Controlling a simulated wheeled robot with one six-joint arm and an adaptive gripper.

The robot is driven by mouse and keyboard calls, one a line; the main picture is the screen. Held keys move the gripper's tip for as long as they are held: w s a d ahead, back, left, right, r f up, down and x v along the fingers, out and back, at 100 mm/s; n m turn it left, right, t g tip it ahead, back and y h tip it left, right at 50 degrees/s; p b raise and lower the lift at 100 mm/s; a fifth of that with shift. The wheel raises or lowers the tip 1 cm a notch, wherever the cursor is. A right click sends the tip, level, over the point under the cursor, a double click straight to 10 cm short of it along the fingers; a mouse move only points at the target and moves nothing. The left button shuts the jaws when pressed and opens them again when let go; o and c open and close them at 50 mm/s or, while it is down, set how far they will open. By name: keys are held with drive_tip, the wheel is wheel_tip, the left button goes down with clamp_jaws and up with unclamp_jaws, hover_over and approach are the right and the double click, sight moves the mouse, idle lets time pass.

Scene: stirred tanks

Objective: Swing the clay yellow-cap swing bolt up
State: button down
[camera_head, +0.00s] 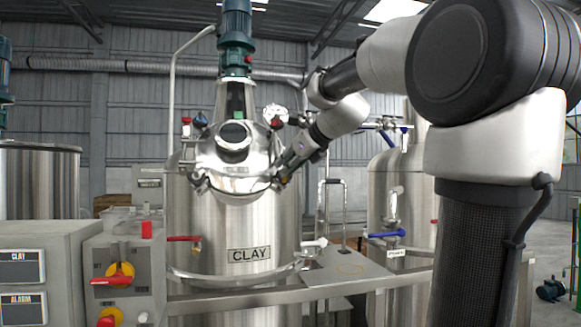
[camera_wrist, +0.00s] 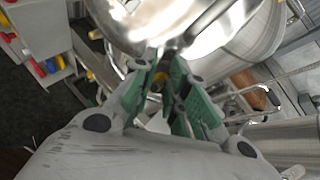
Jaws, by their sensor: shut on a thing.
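The clay tank (camera_head: 232,225) is a steel vessel with a CLAY label and a domed, shiny lid (camera_head: 235,160). My gripper (camera_head: 280,180) is at the front right of the lid rim. In the wrist view my gripper (camera_wrist: 165,76) has its green-padded fingers closed around the yellow-cap swing bolt (camera_wrist: 158,83), just below the lid edge. Only a little of the yellow cap shows between the pads. The fingers hide most of the bolt, and I cannot tell its angle. In the head view the bolt is too small and covered to make out.
A control cabinet (camera_head: 125,275) with a red-and-yellow switch stands at the left front. A steel railing (camera_head: 230,297) crosses in front of the tank. A second tank (camera_head: 385,205) with a blue-handled valve (camera_head: 387,234) stands at the right. A motor (camera_head: 235,25) rises above the lid.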

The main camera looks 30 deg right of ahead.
drive_tip(key=shift+w+a+r, duration=0.1)
drive_tip(key=shift+a, duration=0.2)
drive_tip(key=c, duration=1.5)
unclamp_jaws()
drive_tip(key=shift+w+a, duration=0.1)
drive_tip(key=shift+a, duration=0.1)
drive_tip(key=shift+c, duration=0.2)
drive_tip(key=shift+d, duration=0.1)
drive_tip(key=v, duration=1.2)
